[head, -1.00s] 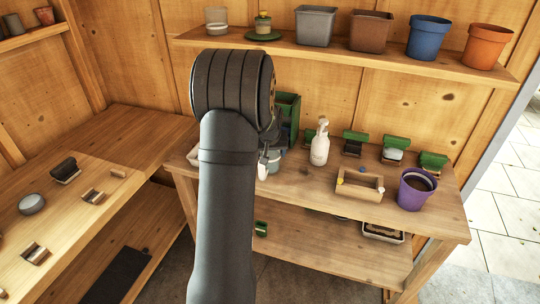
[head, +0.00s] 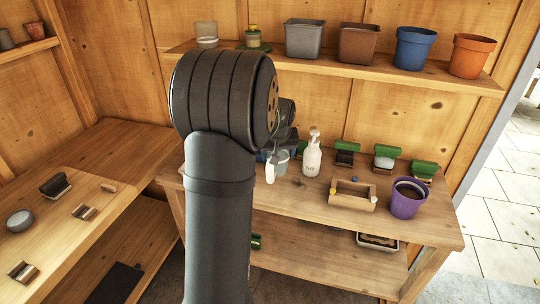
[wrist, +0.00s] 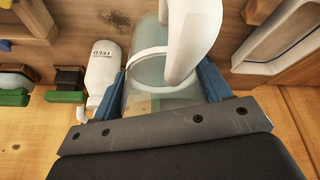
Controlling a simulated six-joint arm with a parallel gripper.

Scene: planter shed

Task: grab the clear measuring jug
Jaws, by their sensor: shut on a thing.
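The clear measuring jug (head: 282,159) with its white handle (head: 270,170) shows in the head view just right of my arm, left of the white spray bottle. My arm partly hides it. In the wrist view the clear jug (wrist: 145,100) sits between the two blue fingers of my gripper (wrist: 165,88), with its thick white handle (wrist: 190,40) toward the top. The gripper is shut on the jug's body, one finger on each side. I cannot tell whether the jug's base touches the bench.
The white spray bottle (head: 313,156) stands close to the jug; its FEED label shows in the wrist view (wrist: 102,72). A wooden tray (head: 338,198), a purple pot (head: 407,202) and green-topped items (head: 386,152) are farther right. A shelf of pots (head: 416,48) hangs above.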

